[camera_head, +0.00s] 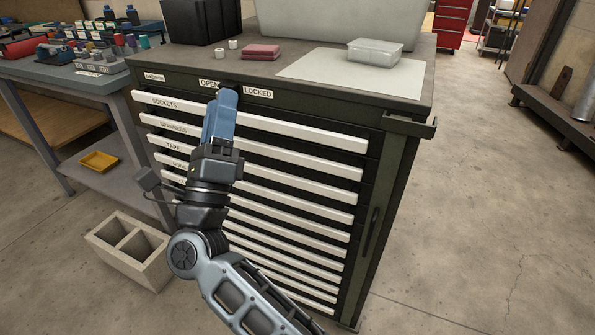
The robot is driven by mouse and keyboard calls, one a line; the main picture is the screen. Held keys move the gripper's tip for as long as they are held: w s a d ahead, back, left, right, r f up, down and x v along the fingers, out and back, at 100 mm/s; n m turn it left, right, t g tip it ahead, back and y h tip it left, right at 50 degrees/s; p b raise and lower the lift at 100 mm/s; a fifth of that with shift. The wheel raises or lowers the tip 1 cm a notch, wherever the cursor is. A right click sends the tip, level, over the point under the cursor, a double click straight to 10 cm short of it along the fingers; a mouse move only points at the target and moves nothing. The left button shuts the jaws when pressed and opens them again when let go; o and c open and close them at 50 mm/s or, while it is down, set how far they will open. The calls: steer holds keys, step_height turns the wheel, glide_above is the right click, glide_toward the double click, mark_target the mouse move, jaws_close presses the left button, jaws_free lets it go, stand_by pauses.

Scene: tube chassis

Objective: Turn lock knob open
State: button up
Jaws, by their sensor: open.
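The lock knob (229,86) is a dark shape on the top front strip of the tool cabinet (405,150), mostly hidden behind my gripper. A white label reading OPEN (208,83) sits to its left and a label reading LOCKED (258,93) to its right. My gripper (227,98) has blue fingers and points up and forward at the knob. The fingers overlap the knob in the picture. I cannot tell whether they touch it or which way the knob is turned.
The white-fronted drawers (290,159) below are all shut. A workbench (65,75) stands at left and a concrete block (128,250) on the floor.

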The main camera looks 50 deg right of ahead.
steer(key=s+f+n+t+y+p, duration=0.2)
steer(key=s+n+t+y, duration=0.3)
steer(key=n, duration=0.9)
steer(key=s+f+n+t+y+p, duration=0.2)
steer(key=s+n+t+y, duration=0.3)
steer(key=s+n+y, duration=0.6)
steer(key=shift+d+n+y+p, duration=0.45)
steer(key=shift+n+y+p, duration=0.35)
steer(key=shift+n+y, duration=1.4)
steer(key=shift+m+y, duration=0.4)
steer(key=s+a+f+n+g+p, duration=0.1)
steer(key=s+n+g, duration=0.3)
steer(key=s, duration=0.8)
steer(key=s+a+f+n+g+y+p, duration=0.1)
steer(key=s+a+n+g+p, duration=0.3)
steer(key=s, duration=0.7)
steer(key=shift+s+a+n+g, duration=0.3)
steer(key=shift+s+a+g, duration=0.05)
steer(key=shift+g, duration=0.55)
steer(key=shift+c, duration=0.2)
